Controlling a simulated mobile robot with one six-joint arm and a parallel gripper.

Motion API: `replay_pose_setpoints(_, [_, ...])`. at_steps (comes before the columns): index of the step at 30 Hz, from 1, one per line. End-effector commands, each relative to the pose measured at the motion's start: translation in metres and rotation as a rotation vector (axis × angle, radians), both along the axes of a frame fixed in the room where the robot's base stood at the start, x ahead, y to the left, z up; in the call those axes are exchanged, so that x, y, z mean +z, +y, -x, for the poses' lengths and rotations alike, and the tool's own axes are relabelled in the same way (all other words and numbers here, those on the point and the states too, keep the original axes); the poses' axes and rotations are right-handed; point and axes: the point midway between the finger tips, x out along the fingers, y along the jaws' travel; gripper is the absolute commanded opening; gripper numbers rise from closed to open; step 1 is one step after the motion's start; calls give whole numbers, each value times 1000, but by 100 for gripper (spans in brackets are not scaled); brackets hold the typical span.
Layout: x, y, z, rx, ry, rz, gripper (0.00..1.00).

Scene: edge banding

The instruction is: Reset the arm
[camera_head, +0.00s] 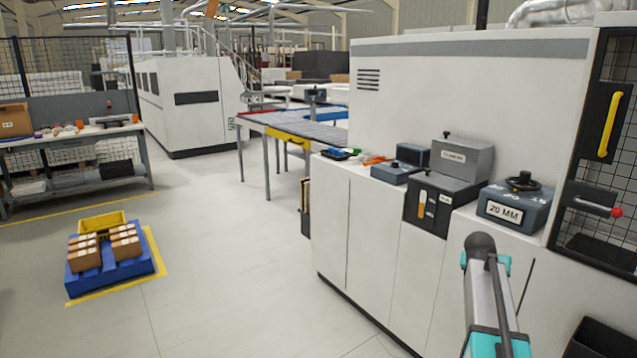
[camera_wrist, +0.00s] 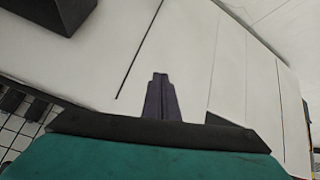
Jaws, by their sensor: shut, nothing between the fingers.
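My arm (camera_head: 487,290), grey with teal joints, rises at the lower right of the head view, in front of the white machine cabinet (camera_head: 375,235). I cannot make out the gripper's fingers in the head view. In the wrist view my gripper (camera_wrist: 160,77) shows as two dark fingers side by side, shut, with nothing between them. Beyond them is a pale panelled surface (camera_wrist: 190,60) with thin dark seams. The fingers do not visibly hold any object.
On the cabinet stand a blue-grey block marked 20 MM (camera_head: 513,207) and grey boxes (camera_head: 440,185). A mesh door with a yellow handle (camera_head: 608,124) is at right. A blue pallet (camera_head: 112,275) with cartons stands on the left floor. Open floor (camera_head: 230,260) lies between.

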Motion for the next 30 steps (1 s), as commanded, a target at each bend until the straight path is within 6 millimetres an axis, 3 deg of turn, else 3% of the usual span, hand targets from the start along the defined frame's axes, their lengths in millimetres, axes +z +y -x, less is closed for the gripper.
replay_pose_setpoints(1, [-22, 12, 2, 12, 24, -13, 0])
replay_pose_setpoints(3, [-47, 26, 5, 27, 53, -27, 0])
replay_pose_setpoints(14, [-171, 98, 34, 101, 207, -104, 0])
replay_pose_setpoints(23, [-265, 157, 79, 162, 342, -164, 0])
replay_pose_setpoints(30, [-332, 200, 128, 207, 455, -210, 0])
